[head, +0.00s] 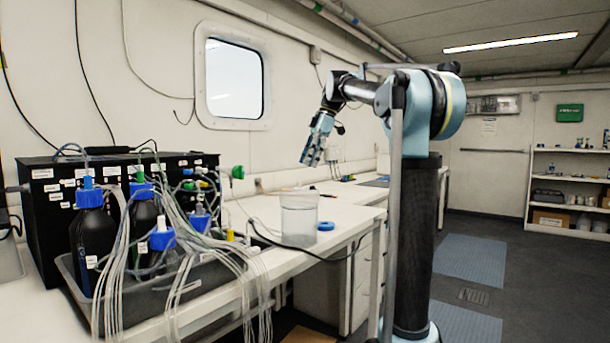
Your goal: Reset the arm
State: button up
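My gripper (317,150) hangs at the end of my raised arm, in the middle of the head view. It points down and a little left, above the white bench (356,194). Its fingers are small and seen from the side, so I cannot tell whether they are open or shut. I see nothing held in it. A clear beaker (299,220) stands upright on the bench below the gripper, apart from it. A blue ring-shaped cap (326,226) lies beside the beaker.
A grey tray (150,290) holds dark bottles (92,240) with blue caps and many loose tubes hanging over the bench edge. A black box (45,215) stands behind. Shelves (570,185) stand at the far right. The floor (505,240) on the right is open.

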jog(key=shift+v, duration=2.15)
jog(key=s+d+f+m+t+h, duration=0.1)
jog(key=s+d+f+m, duration=0.4)
jog(key=s+f, duration=0.6)
jog(key=s+d+f+m+t+h, duration=0.1)
jog(key=s+d+f+m, duration=0.4)
jog(key=f, duration=1.5)
jog(key=s+d+f+m+t+h, duration=0.1)
jog(key=s+d+f+m+h, duration=0.1)
jog(key=s+d+f+m, duration=0.4)
jog(key=s+f+m, duration=0.5)
jog(key=s+f, duration=0.5)
jog(key=s, duration=0.1)
jog(key=shift+s+f, duration=0.1)
jog(key=shift+f, duration=0.05)
